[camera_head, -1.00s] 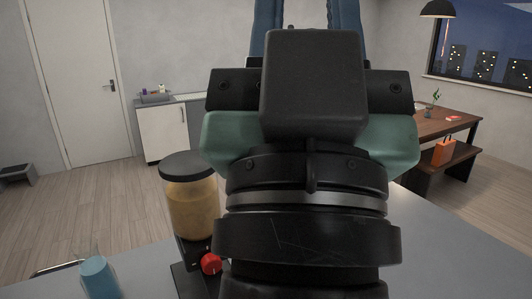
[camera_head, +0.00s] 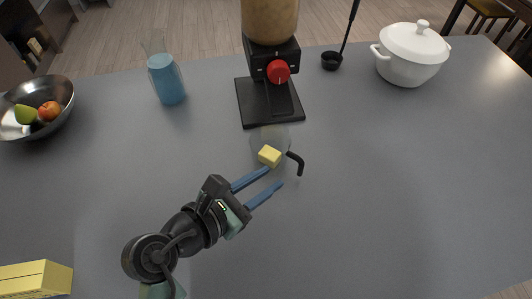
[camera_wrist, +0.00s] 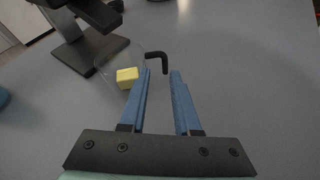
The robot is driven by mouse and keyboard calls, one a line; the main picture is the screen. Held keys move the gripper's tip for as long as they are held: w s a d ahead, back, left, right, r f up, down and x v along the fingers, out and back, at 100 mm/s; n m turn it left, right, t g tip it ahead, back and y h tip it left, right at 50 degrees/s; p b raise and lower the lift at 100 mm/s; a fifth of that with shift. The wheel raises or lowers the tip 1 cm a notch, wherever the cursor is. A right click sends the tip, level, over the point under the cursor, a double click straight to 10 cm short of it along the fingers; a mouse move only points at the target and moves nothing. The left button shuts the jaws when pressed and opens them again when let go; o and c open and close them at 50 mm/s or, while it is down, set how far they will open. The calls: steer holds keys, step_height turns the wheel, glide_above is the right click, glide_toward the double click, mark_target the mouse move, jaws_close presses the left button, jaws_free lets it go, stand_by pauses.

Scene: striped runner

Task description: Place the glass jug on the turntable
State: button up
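The glass jug (camera_head: 270,135) is clear and hard to make out. It stands on the grey counter just in front of the black dispenser base, with its dark bent handle to the right. A yellow block (camera_head: 270,156) shows in or against it; I cannot tell which. My gripper (camera_head: 276,178) is open and empty, fingers pointing at the jug. In the wrist view, the black handle (camera_wrist: 157,56) is just beyond and between my fingertips (camera_wrist: 161,72), apparently apart from them. The yellow block (camera_wrist: 127,77) is left of the fingers. No turntable can be made out.
The dispenser (camera_head: 270,95) with a red knob stands behind the jug. A blue-filled glass (camera_head: 167,80), a fruit bowl (camera_head: 62,112), a black ladle (camera_head: 332,60) and a white lidded pot (camera_head: 408,70) are around it. A yellow box (camera_head: 38,280) lies front left. The right counter is clear.

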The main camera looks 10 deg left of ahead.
mark_target(299, 168)
steer(key=shift+s+f+n, duration=0.55)
steer(key=shift+f+n, duration=0.05)
steer(key=shift+f, duration=0.3)
steer(key=x, duration=1.2)
steer(key=shift+w+d+f+b, duration=0.15)
steer(key=shift+d+f+b, duration=0.1)
steer(key=shift+b, duration=0.1)
jaws_close()
steer(key=shift+r, duration=0.1)
